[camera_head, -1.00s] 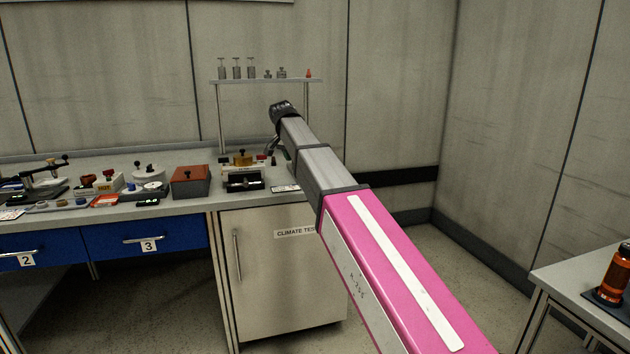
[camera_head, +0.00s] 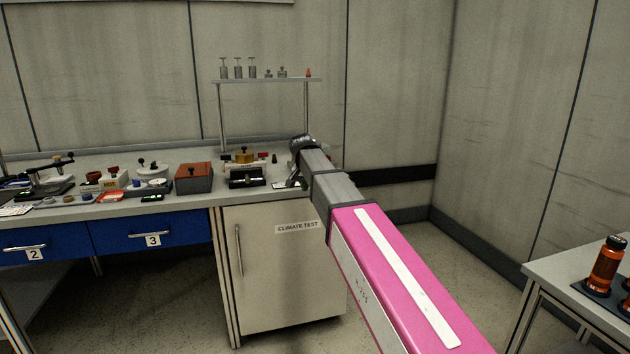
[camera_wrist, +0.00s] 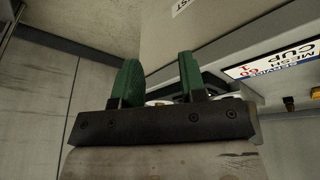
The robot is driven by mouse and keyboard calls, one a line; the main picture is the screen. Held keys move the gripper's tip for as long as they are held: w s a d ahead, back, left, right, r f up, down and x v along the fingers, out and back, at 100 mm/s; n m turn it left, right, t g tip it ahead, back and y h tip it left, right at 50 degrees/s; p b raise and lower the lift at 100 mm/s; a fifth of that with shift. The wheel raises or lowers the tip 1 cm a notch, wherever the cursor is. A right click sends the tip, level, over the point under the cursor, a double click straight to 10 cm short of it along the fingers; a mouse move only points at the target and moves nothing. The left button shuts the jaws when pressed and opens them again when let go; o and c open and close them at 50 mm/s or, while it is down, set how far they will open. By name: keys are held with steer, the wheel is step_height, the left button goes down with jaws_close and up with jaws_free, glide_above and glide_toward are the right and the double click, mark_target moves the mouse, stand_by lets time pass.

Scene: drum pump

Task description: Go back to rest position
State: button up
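My gripper (camera_wrist: 158,62) shows in the wrist view as two green fingers standing apart on a dark bar. I see nothing gripped between them. A white rounded part shows low behind the fingers, and I cannot tell what it is. In the head view my arm reaches from the lower right toward the right end of the bench. The gripper there is small, dark and mostly hidden by the arm.
The bench (camera_head: 120,208) holds a red-brown box (camera_head: 194,178) and several devices. A cabinet (camera_head: 275,275) marked CLIMATE TEST stands below it. A shelf (camera_head: 265,81) with small weights rises behind. A side table (camera_head: 560,272) with an amber bottle (camera_head: 606,265) stands right.

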steer(key=s+d+f+n+g, duration=0.1)
steer(key=s+d+f, duration=0.6)
steer(key=s+f, duration=0.2)
steer(key=s+d+f+n+g+y, duration=0.1)
steer(key=s+d+f+n, duration=0.1)
steer(key=s+d+f, duration=0.4)
steer(key=s+d+f+n+g+y, duration=0.1)
steer(key=s+d+f, duration=0.6)
steer(key=s+f, duration=0.5)
step_height(320, 180, down, 6)
steer(key=shift+d+r+n, duration=0.2)
steer(key=shift+d+n, duration=0.1)
